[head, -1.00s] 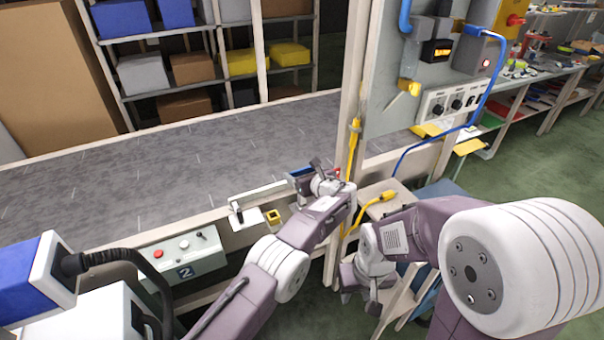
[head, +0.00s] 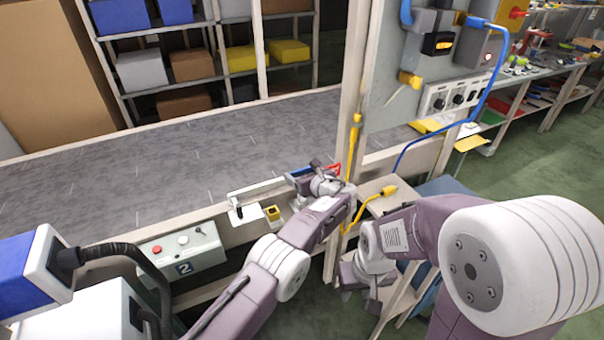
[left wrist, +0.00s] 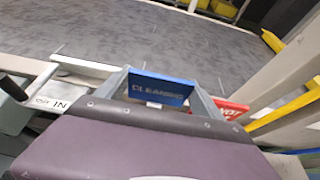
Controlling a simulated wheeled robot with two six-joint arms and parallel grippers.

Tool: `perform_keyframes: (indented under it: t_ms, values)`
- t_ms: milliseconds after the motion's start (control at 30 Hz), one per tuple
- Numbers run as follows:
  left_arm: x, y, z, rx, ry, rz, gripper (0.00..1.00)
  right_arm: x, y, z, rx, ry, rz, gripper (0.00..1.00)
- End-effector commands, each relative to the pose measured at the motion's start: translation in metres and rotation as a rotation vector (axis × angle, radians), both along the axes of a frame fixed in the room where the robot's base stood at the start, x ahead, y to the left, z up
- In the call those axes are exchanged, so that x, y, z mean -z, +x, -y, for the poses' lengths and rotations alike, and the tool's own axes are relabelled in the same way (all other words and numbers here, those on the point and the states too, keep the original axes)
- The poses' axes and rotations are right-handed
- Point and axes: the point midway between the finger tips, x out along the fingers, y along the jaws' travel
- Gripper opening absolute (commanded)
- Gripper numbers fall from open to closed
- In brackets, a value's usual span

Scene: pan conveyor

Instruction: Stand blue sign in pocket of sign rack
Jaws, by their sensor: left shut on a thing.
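The blue sign (left wrist: 160,90), lettered "CLEANING", stands between the fingers of my left gripper (left wrist: 160,97) in the left wrist view. In the head view my left gripper (head: 312,180) is at the near edge of the conveyor, shut on the blue sign (head: 299,174), which is mostly hidden behind it. A red sign (left wrist: 230,108) is just right of the blue one; its red edge also shows in the head view (head: 334,169). The rack's pockets and the sign's lower edge are hidden by my gripper. My right gripper (head: 362,285) hangs low, right of the post, its fingers unclear.
A pale rail (head: 258,188) and a white plate (left wrist: 52,103) marked "IN" lie left of the sign. A yellow-edged block (head: 272,213) is near them. A post (head: 350,130) with a yellow cable stands close on the right. The grey conveyor belt (head: 150,185) beyond is clear.

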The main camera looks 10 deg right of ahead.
Motion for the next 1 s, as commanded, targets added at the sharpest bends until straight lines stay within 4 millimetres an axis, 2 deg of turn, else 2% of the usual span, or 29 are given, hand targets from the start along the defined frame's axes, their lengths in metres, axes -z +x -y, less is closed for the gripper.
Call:
perform_keyframes:
  t_ms: [933,967,1000]
  values:
    - [0.025,0.000,0.000,0.000,0.000,0.001,0.11,0.017,0.000,0.000,0.000,0.000,0.000,0.36]
    - [0.024,0.000,0.000,0.000,0.000,0.001,0.80,0.017,0.000,0.000,0.000,0.000,0.000,0.36]
    - [0.024,0.000,0.000,0.000,0.000,0.001,0.91,0.016,0.000,0.000,0.000,0.000,0.000,0.36]
